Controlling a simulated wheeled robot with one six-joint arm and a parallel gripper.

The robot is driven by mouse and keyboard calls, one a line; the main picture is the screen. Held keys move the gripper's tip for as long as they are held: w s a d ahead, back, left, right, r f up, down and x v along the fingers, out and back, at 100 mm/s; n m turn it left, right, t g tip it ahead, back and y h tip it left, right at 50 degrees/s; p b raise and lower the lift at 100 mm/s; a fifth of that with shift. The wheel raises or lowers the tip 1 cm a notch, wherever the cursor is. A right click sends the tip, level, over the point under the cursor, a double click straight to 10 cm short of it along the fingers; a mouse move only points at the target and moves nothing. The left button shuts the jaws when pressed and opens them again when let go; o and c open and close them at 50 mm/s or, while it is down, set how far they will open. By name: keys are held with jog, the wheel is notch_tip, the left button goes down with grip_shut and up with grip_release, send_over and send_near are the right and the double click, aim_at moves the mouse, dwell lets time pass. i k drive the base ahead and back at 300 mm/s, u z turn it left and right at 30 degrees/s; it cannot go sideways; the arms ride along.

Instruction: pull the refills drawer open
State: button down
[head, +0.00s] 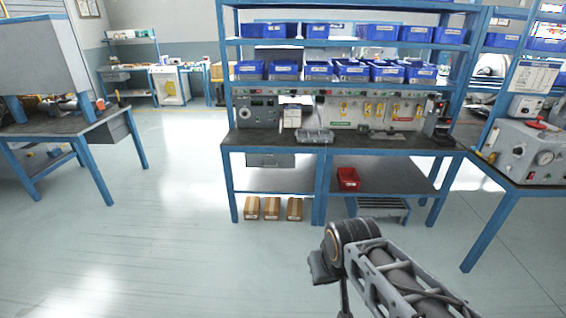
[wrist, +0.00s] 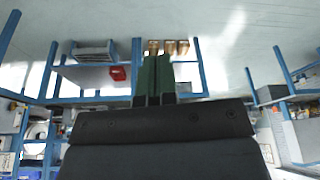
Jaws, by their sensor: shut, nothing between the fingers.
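A grey drawer (head: 270,160) hangs under the left half of the blue-framed bench in the head view. It looks shut, and its label is too small to read, so I cannot tell if it is the refills drawer. Another grey drawer front (head: 116,130) shows under the left table. My gripper (wrist: 156,58) shows in the wrist view with its green fingers together and nothing held. It is in front of the bench, well apart from it. In the head view my arm's end is low at the lower right, and the fingers are not clear there.
The bench top (head: 400,145) carries a grey tray and instruments, with blue bins (head: 284,71) on shelves above. A red bin (head: 348,178) and cardboard boxes (head: 272,208) sit below. A grey step (head: 382,207) stands under the right half. The floor (head: 160,230) left of my arm is clear.

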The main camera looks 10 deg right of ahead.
aim_at(252, 160)
jog(key=u, duration=0.4)
jog(key=i, duration=2.4)
jog(key=z, duration=0.45)
